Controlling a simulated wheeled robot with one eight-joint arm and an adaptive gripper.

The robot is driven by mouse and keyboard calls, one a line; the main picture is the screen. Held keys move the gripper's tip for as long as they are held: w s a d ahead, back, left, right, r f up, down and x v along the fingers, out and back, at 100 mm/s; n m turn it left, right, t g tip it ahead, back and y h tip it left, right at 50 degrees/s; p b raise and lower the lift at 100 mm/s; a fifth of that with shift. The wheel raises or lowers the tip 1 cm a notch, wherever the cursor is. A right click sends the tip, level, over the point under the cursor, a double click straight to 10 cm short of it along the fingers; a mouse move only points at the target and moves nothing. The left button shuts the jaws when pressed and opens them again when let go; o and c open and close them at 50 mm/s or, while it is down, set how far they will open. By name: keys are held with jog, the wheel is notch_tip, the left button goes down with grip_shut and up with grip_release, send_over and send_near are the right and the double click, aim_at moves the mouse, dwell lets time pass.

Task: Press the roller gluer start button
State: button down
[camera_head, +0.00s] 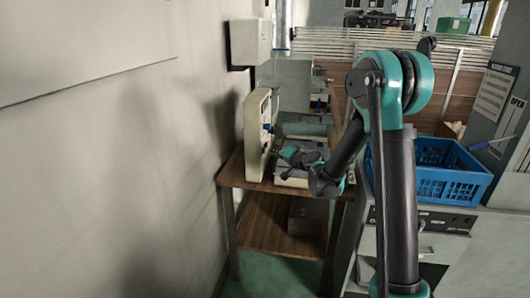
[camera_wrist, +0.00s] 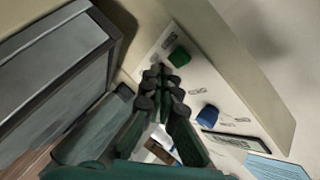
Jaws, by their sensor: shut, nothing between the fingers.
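A cream control panel box (camera_head: 254,140) stands upright on a wooden table, against the wall. In the wrist view its face (camera_wrist: 240,132) carries a green button (camera_wrist: 179,57) and a blue knob or button (camera_wrist: 207,117); the small labels are too blurred to read. My gripper (camera_head: 281,151) is beside the panel face in the head view. In the wrist view my gripper (camera_wrist: 158,72) has its fingers together and empty, with the tips just left of and below the green button. I cannot tell whether the tips touch the panel. The green button is hidden in the head view.
The brown table (camera_head: 280,190) bears grey machine parts (camera_head: 302,128) behind and beside my gripper. A large grey body (camera_wrist: 50,65) fills the left of the wrist view. A blue crate (camera_head: 445,185) sits on a counter at the right. A wall closes off the left.

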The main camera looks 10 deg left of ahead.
jog(key=shift+a, duration=0.1)
dwell(0.4)
jog(key=shift+a, duration=0.35)
